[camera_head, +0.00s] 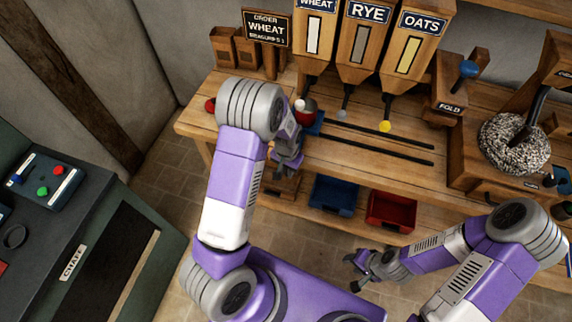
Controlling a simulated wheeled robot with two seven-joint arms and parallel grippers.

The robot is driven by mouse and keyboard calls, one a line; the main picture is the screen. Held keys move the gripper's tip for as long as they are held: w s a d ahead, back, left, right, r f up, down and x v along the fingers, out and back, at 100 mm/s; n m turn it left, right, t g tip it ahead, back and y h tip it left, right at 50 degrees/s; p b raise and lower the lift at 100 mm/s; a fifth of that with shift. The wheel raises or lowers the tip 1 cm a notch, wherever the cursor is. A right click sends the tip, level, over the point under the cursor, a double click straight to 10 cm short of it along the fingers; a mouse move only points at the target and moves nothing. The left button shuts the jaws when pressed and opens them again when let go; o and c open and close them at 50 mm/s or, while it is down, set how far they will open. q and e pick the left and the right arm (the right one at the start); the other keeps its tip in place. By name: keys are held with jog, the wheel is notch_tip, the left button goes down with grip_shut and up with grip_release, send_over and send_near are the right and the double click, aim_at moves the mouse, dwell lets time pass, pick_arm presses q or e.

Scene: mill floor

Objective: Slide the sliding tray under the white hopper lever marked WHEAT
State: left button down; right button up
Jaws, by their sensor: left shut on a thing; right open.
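The white lever knob (300,104) hangs below the hopper marked WHEAT (313,32). The sliding tray (316,125) shows as a small blue part at the left end of two dark rails, close below the white knob. A red and white round thing (308,117) sits at the tray; my arm partly hides this area. My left gripper (288,158) is shut at the tray's near left side, its grip on the tray mostly hidden. My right gripper (357,273) is open and empty, low in front of the bench.
Rye (365,40) and oats (412,48) hoppers stand to the right, with grey (342,113) and yellow (385,126) knobs. The rails (380,140) run clear to the right. Blue (333,195) and red (390,210) bins sit below. A millstone (513,143) stands at right.

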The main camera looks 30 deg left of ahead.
pick_arm(q)
jog(key=shift+d, duration=0.5)
jog(key=c, duration=1.1)
grip_release()
notch_tip(320, 180, up, 8)
jog(key=p, duration=0.1)
jog(key=shift+f, duration=0.2)
